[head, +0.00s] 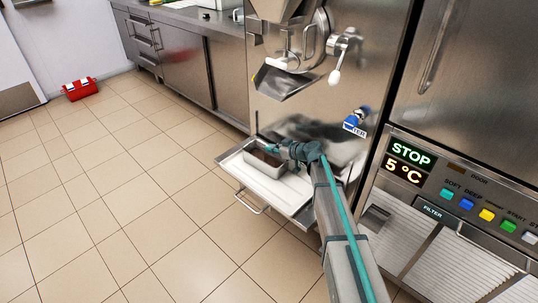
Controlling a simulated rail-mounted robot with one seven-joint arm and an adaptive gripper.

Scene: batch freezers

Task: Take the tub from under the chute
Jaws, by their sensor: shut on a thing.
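A metal tub (264,170) with dark brown contents sits on or just above the white pull-out shelf at the front of the batch freezer. The steel chute (284,82) is above it on the freezer's front. My gripper (268,149) reaches in from the right and is shut on the tub at its far rim. The gripper and wrist hide part of the tub. I cannot tell whether the tub touches the shelf.
The white shelf (252,180) has a metal handle bar along its front. A lever with a white knob and a blue tap project from the freezer front above. A control panel (465,195) reading STOP and 5 °C stands at the right. The tiled floor at left is clear, apart from a red box (80,90).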

